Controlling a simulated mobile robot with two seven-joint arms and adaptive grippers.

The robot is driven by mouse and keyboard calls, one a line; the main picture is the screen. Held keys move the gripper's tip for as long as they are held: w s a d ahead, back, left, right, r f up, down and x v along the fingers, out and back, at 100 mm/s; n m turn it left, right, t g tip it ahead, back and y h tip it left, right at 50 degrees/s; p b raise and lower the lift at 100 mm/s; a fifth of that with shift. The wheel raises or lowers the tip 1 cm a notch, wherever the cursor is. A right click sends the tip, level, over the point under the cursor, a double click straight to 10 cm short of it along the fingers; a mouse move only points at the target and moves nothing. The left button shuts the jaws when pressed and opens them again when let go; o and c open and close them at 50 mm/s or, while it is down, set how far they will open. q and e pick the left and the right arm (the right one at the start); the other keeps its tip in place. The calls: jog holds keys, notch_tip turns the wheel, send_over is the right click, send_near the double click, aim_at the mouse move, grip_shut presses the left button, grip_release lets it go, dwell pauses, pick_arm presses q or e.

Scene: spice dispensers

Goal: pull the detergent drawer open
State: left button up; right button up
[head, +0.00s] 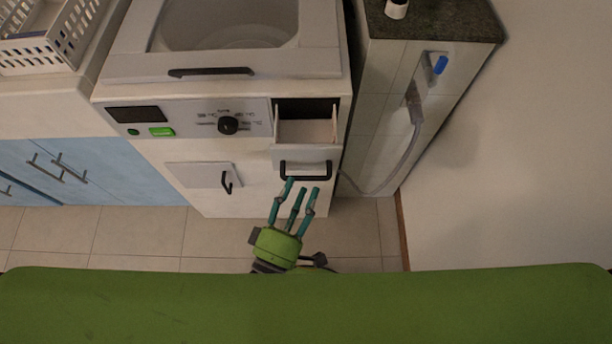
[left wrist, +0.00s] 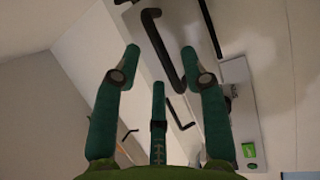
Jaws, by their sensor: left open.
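The detergent drawer (head: 305,130) at the washing machine's upper right is pulled out, and its open compartment shows. Its black bar handle (head: 306,171) is on the drawer front. My left gripper (head: 302,187) has teal fingers, spread open and empty, with the tips right by the handle. In the left wrist view the black handle (left wrist: 160,45) runs near the tips of the open fingers (left wrist: 157,72). I cannot tell whether a finger touches it. My right gripper is not in view.
The washing machine (head: 150,187) has a lid handle (head: 211,71), a dial (head: 228,125) and a small lower door (head: 200,175). A tiled side unit (head: 375,110) with a hose (head: 408,150) and a wall stand at the right. Blue cabinets (head: 110,165) are at the left. The floor in front is clear.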

pick_arm(q)
jog(key=v, duration=0.8)
jog(key=a+f+m+g+y, duration=0.1)
jog(key=a+f+m+g, duration=0.3)
jog(key=f, duration=0.8)
jog(key=a+f+m+g+y, duration=0.2)
jog(key=f+m+g, duration=0.25)
jog(key=f, duration=0.85)
jog(key=s+a+f+m+g+y, duration=0.2)
jog(key=s+a+f+m+g, duration=0.1)
jog(key=s+a+f, duration=0.3)
jog(key=s+a+f+m+g+y, duration=0.2)
jog(key=s+a+f+g, duration=0.4)
jog(key=s+f, duration=0.4)
jog(key=shift+f+m+y, duration=0.2)
jog(key=shift+m+y, duration=0.2)
jog(key=shift+m, duration=0.35)
